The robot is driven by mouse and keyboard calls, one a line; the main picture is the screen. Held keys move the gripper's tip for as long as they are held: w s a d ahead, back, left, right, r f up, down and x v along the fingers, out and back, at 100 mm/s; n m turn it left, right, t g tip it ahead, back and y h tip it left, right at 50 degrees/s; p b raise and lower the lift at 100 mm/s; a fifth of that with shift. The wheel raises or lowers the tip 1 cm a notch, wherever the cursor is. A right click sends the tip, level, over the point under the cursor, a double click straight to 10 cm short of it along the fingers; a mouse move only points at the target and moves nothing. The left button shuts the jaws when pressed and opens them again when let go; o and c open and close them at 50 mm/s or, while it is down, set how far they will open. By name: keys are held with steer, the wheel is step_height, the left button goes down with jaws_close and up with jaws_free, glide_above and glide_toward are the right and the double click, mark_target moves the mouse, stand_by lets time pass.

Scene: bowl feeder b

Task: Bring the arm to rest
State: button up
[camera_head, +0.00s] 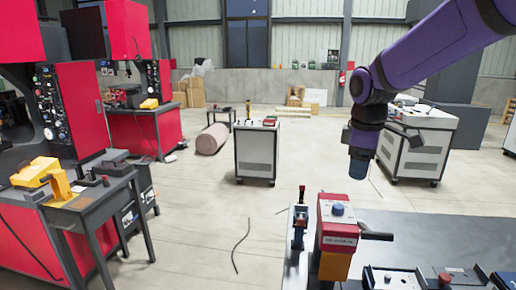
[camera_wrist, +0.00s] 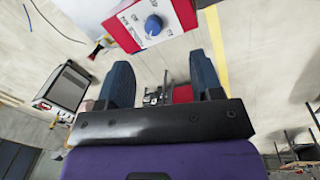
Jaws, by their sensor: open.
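My purple arm (camera_head: 430,50) reaches in from the upper right in the head view and bends down at the wrist. My gripper (camera_head: 358,172) points down beside and above the dark table. In the wrist view my gripper (camera_wrist: 160,85) shows two dark blue fingers set wide apart, with nothing held between them. A red and white box with a blue knob (camera_wrist: 152,26) is beyond the fingers at the top of the wrist view. The same red box (camera_head: 338,222) stands on the table below and left of my gripper in the head view, apart from it.
The dark table (camera_head: 440,235) fills the lower right and bears a small blue device with a red-topped lever (camera_head: 299,222) and control boxes (camera_head: 390,279). White wheeled cabinets (camera_head: 257,152) stand behind. Red machines (camera_head: 75,110) and a side table (camera_head: 95,200) are at left. Open floor lies between.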

steer(key=s+d+r+m+t, duration=0.2)
steer(key=s+m, duration=0.4)
steer(key=s, duration=0.6)
steer(key=s+d+r+m+t, duration=0.2)
steer(key=s+m, duration=0.4)
steer(key=s, duration=0.6)
steer(key=shift+d+r, duration=0.3)
steer(key=shift+d, duration=0.55)
